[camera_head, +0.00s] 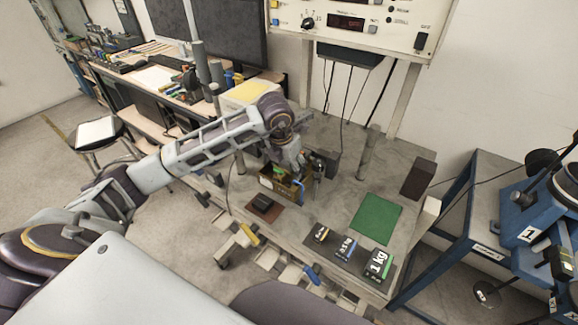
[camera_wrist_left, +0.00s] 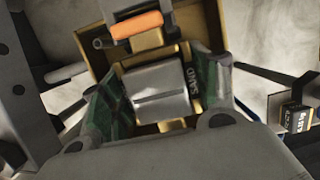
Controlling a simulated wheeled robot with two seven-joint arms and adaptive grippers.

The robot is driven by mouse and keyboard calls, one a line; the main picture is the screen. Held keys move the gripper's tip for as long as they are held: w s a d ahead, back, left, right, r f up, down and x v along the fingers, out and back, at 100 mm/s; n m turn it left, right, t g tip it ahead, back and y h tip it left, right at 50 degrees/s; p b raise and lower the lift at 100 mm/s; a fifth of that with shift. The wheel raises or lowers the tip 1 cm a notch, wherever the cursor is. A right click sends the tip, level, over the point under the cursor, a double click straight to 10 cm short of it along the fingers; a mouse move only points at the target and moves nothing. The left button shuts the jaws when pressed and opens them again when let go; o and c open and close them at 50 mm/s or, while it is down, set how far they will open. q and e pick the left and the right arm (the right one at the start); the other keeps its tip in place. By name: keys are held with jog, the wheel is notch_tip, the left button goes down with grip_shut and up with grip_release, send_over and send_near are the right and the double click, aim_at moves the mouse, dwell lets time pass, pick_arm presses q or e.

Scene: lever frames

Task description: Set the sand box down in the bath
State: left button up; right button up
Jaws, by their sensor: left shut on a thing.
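My left gripper (camera_head: 290,168) reaches down over a brown open-topped box, which looks like the bath (camera_head: 268,184), on the bench. In the left wrist view the green pads of my left gripper (camera_wrist_left: 162,98) are shut on the sides of a grey-topped box marked SAND, the sand box (camera_wrist_left: 158,90). The tan walls of the bath (camera_wrist_left: 207,35) show around and behind the sand box. I cannot tell whether the sand box touches the bath's floor. In the head view the gripper and the bath mostly hide the sand box. My right gripper is not in view.
A black block (camera_head: 263,203) on a brown mat lies in front of the bath. A green mat (camera_head: 376,219) and several labelled weights (camera_head: 378,264) lie to the right. A dark brown block (camera_head: 418,179) stands at the right edge. A post (camera_head: 368,150) stands behind.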

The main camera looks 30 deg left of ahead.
pick_arm(q)
jog(key=shift+f, duration=0.15)
jog(key=shift+s+d+f, duration=0.1)
jog(key=o, duration=1.3)
jog(key=shift+f, duration=0.1)
jog(key=shift+o, duration=0.2)
